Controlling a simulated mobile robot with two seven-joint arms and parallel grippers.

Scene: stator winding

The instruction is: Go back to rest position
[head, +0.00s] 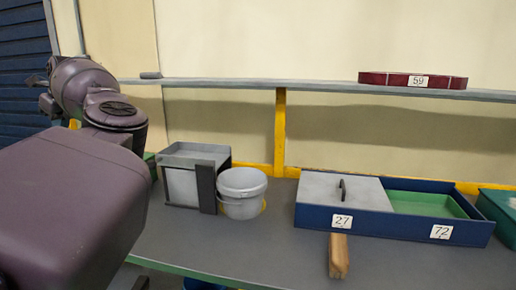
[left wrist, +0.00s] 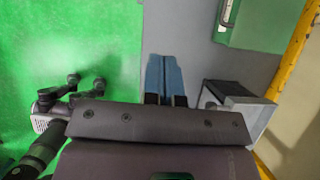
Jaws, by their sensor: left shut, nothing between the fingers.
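My left gripper (left wrist: 164,62) shows in the left wrist view, with its two blue fingers side by side and shut, holding nothing. It is over the grey bench top, left of a grey box. In the head view my purple left arm fills the left side and its fingers are hidden. My right gripper is in neither view.
The grey bench (head: 250,255) carries a grey open box (head: 183,187), a grey lidded bucket (head: 243,195) and a blue tray (head: 370,224) with a green compartment. A wooden-handled tool (head: 339,257) lies in front of the tray. A dark red case (head: 412,80) sits on the shelf (head: 230,82). A green box (left wrist: 255,22) is in the wrist view.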

